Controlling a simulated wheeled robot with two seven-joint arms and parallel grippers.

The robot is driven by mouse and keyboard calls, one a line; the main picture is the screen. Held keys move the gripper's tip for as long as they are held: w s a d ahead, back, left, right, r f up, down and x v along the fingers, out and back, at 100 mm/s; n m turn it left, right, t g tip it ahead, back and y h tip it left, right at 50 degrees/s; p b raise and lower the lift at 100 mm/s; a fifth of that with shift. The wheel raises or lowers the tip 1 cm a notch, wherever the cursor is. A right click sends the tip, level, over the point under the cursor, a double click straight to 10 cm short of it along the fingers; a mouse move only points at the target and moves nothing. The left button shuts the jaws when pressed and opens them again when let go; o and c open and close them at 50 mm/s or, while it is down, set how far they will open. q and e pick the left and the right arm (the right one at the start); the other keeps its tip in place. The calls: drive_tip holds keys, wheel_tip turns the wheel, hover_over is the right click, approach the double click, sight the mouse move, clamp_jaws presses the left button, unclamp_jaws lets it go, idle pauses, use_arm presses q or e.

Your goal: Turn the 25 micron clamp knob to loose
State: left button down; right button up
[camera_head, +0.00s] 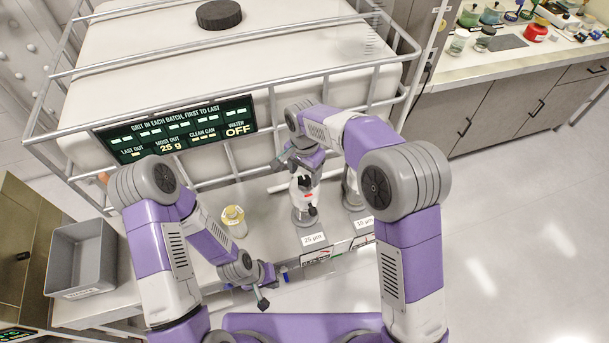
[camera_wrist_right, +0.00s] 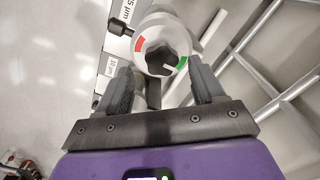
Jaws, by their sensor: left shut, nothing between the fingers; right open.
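A white and grey fixture (camera_head: 304,203) stands behind the 25 µm label (camera_head: 314,239). Its black star-shaped clamp knob (camera_wrist_right: 166,61) sits on a round face with a red mark at upper left and a green mark at lower right. A small white line on the knob's lower right points towards the green mark. My right gripper (camera_wrist_right: 165,85) is open, its fingers either side of the fixture's face, with no clear grip on the knob. In the head view my right gripper (camera_head: 303,160) is just above the fixture, partly hiding it. My left gripper (camera_head: 264,297) is shut and empty, low at the bench's front.
A second fixture (camera_head: 352,192) stands close by on the right, behind the 10 µm label (camera_head: 363,224). A grey bin (camera_head: 80,258) is further left. A caged white tank (camera_head: 230,60) rises behind.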

sight(305, 180)
wheel_tip(305, 180, down, 3)
drive_tip(key=shift+w+f, duration=0.1)
drive_tip(key=shift+c, duration=0.5)
drive_tip(key=c, duration=1)
